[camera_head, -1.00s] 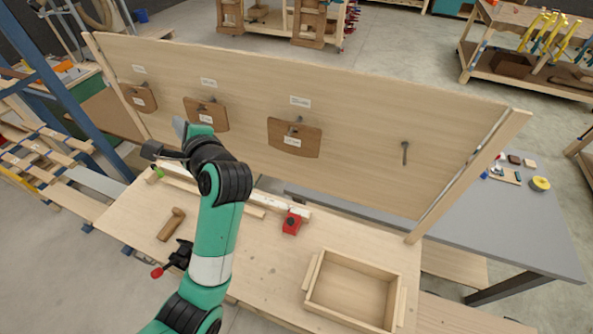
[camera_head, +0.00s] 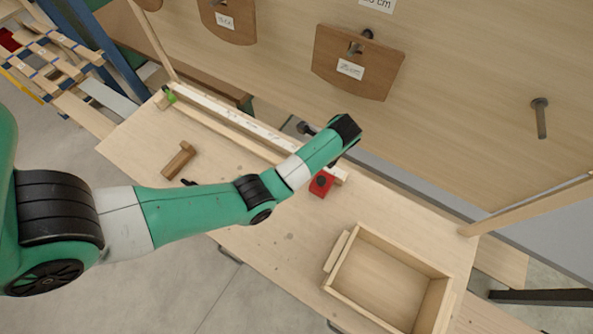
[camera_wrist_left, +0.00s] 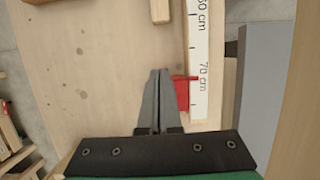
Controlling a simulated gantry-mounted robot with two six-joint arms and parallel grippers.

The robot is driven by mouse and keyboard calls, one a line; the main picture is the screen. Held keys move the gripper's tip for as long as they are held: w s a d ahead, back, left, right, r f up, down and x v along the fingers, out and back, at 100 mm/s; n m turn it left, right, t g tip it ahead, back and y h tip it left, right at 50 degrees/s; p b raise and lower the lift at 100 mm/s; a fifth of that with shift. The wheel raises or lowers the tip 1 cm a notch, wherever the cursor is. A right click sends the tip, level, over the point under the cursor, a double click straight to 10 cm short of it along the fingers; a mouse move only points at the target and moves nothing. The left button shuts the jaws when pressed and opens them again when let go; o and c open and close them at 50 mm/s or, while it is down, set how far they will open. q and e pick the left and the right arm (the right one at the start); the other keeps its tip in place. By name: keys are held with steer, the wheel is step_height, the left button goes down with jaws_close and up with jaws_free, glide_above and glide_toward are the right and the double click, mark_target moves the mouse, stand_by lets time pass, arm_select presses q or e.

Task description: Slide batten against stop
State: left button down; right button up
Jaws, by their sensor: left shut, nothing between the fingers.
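The wooden batten (camera_head: 222,126) lies along the front of the white measuring rule (camera_head: 232,115) on the bench. In the left wrist view the batten's end (camera_wrist_left: 160,11) shows at the top, apart from my fingers, and the rule (camera_wrist_left: 199,50) reads 60 and 70 cm. The red stop (camera_head: 320,184) sits by the rule's right end; in the left wrist view the stop (camera_wrist_left: 182,95) is partly hidden behind my fingers. My left gripper (camera_wrist_left: 158,72) is shut and empty, between the batten's end and the stop's far side. In the head view its fingers are hidden behind my wrist.
A shallow wooden tray (camera_head: 335,252) stands at the bench's front right. A brown wooden block (camera_head: 178,160) lies at the left. Brown boards (camera_head: 357,62) hang on the upright panel behind, with a bare peg (camera_head: 540,118) at right.

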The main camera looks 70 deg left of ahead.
arm_select(q)
steer(key=b+x, duration=0.7)
steer(key=x, duration=0.1)
steer(key=shift+w+f, duration=0.1)
steer(key=shift+f, duration=0.1)
steer(key=shift+s+a+f, duration=0.45)
steer(key=shift+a+f, duration=0.25)
steer(key=shift+f, duration=0.15)
steer(key=shift+s+a+r, duration=0.1)
steer(key=shift+s+a, duration=0.55)
steer(key=shift+a, duration=0.3)
steer(key=shift+s+a, duration=0.3)
steer(key=shift+a, duration=0.05)
